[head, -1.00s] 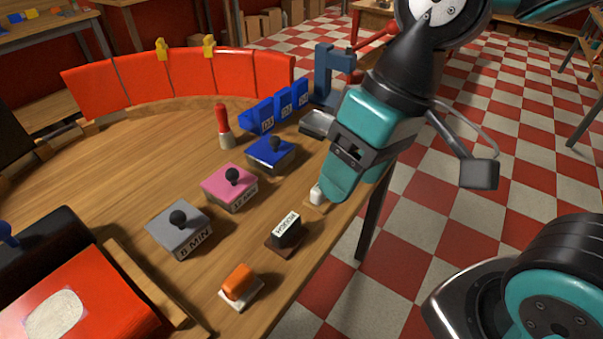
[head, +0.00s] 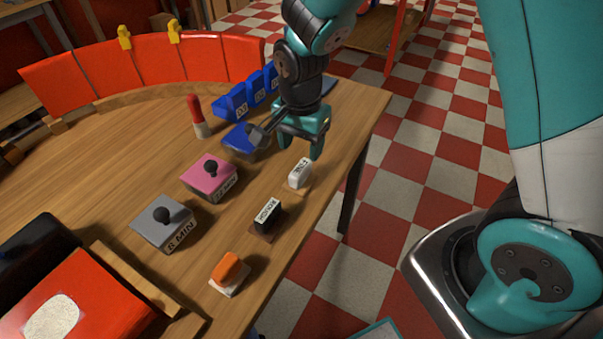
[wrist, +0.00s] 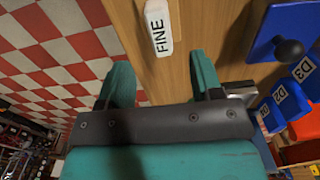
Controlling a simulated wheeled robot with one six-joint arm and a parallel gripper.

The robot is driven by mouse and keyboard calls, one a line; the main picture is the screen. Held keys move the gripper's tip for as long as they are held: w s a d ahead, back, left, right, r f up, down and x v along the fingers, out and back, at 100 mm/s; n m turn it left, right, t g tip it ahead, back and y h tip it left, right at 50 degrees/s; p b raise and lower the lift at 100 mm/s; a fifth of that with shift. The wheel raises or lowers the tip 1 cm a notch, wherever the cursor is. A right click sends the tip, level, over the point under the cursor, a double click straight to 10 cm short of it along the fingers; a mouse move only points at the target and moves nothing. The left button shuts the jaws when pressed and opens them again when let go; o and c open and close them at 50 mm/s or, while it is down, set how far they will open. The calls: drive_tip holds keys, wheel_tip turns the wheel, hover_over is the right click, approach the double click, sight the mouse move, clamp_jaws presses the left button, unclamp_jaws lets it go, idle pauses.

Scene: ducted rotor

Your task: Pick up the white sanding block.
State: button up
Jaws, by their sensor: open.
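The white sanding block (head: 299,173) sits on the wooden table near its right edge in the head view, with a dark-lettered label on it. In the wrist view the block (wrist: 158,30) stands at the top, its label reading FINE, and its far end is cut off by the frame. My gripper (head: 301,147) is open and empty, just behind the block in the head view. In the wrist view the two teal fingers (wrist: 160,75) are spread apart, and the block lies beyond their tips, not between them.
A black block (head: 267,214) and an orange block (head: 229,270) stand nearer along the table edge. Grey (head: 163,222), pink (head: 209,177) and blue (head: 240,139) knobbed boxes stand to the left. Blue bins (head: 237,102) are behind. The table (head: 110,190) drops off on the right.

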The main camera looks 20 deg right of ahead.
sight(300, 167)
wheel_tip(300, 167, down, 8)
drive_tip(key=shift+a+f+p, duration=0.1)
drive_tip(key=shift+p, duration=0.45)
drive_tip(key=c, duration=1)
